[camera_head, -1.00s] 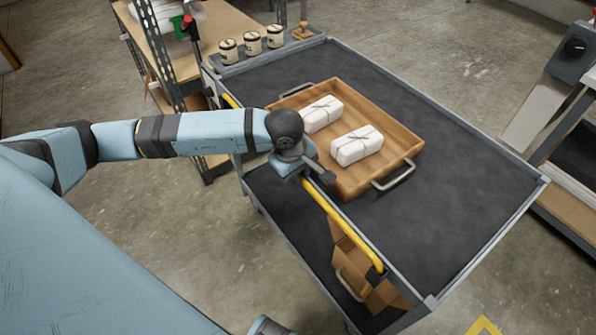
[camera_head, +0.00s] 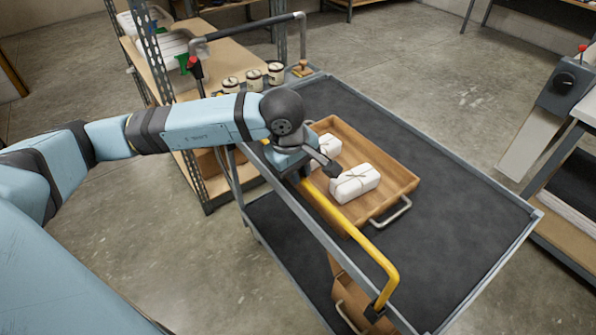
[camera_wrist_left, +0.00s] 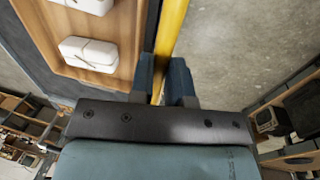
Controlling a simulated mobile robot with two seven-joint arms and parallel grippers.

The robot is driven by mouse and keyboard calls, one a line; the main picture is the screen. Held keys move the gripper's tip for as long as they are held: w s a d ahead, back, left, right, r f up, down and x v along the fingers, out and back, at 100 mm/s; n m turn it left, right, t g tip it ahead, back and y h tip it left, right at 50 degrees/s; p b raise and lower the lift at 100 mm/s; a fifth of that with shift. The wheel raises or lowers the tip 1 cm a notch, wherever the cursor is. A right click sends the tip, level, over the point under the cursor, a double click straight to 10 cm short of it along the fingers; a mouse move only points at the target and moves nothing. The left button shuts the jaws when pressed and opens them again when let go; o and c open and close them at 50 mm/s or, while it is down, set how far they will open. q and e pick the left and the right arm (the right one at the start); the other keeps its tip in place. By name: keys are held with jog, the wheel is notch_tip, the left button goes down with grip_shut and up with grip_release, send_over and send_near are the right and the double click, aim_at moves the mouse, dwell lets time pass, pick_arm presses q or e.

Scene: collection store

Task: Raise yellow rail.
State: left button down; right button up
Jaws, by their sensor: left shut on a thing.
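The yellow rail (camera_head: 352,230) runs along the near long side of the grey cart and stands above its edge. Its bent front end drops to a dark bracket at the cart's near corner. My left gripper (camera_head: 310,178) is shut on the rail near its middle, and the arm hides the rail's far part. In the left wrist view, the yellow rail (camera_wrist_left: 168,40) passes between the two fingers of my left gripper (camera_wrist_left: 167,82). My right gripper is not in view.
On the cart top (camera_head: 450,220), a wooden tray (camera_head: 402,185) holds two white wrapped parcels, close beside my gripper. Several labelled jars (camera_head: 254,79) stand at the far end. A shelf rack (camera_head: 205,190) is to the left.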

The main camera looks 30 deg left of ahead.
pick_arm(q)
jog(key=c, duration=1.2)
grip_release()
jog(key=shift+w+r, duration=0.1)
jog(key=shift+r, duration=0.25)
jog(key=shift+o, duration=0.5)
jog(key=shift+f, duration=0.1)
notch_tip(320, 180, up, 14)
jog(key=s+a, duration=0.1)
jog(key=s, duration=0.1)
jog(key=shift+s+f, duration=0.2)
jog(key=shift+s, duration=0.15)
